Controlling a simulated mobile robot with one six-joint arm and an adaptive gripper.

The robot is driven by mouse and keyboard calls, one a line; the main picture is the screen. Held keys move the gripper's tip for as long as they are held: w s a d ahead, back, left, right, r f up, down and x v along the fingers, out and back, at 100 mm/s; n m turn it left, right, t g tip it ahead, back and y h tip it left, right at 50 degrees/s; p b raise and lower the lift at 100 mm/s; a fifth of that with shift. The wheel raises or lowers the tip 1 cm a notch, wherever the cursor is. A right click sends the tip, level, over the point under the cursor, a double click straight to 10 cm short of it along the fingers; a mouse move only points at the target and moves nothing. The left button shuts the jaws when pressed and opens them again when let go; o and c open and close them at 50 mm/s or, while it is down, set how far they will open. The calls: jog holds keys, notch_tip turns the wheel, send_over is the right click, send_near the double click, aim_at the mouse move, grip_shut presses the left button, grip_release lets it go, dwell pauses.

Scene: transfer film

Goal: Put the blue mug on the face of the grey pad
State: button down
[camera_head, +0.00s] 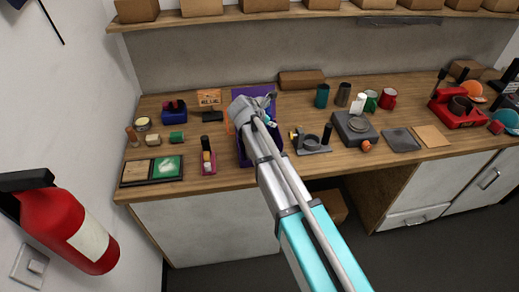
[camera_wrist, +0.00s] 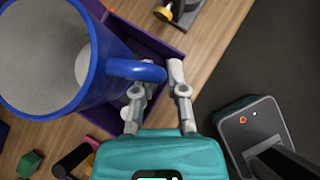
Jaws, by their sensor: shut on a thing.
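The blue mug (camera_wrist: 98,65) fills the upper left of the wrist view, its grey inside facing the camera. My gripper (camera_wrist: 158,82) is shut on the mug's handle at its right side. The mug is above an open purple box (camera_wrist: 165,52). In the head view my gripper (camera_head: 266,118) is over the purple box (camera_head: 243,152), and my arm hides most of the mug. The grey pad (camera_head: 401,140), a flat dark square, lies on the counter to the right, well apart from my gripper. Its face looks bare.
A grey scale-like block (camera_head: 355,128) and a black stand (camera_head: 312,145) stand between my gripper and the pad. A tan square (camera_head: 433,137) lies right of the pad. Green and red mugs (camera_head: 388,98) stand behind. A red machine (camera_head: 455,112) is farther right.

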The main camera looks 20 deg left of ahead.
jog(key=shift+w+f+b, duration=0.1)
jog(key=shift+f+b, duration=1.5)
jog(key=shift+f, duration=0.3)
jog(key=shift+f+b, duration=1)
notch_tip(320, 180, down, 6)
jog(key=b, duration=0.6)
jog(key=shift+f, duration=0.15)
jog(key=shift+f+b, duration=1.85)
jog(key=shift+b, duration=0.15)
jog(key=shift+f, duration=0.1)
jog(key=c, duration=0.7)
grip_release()
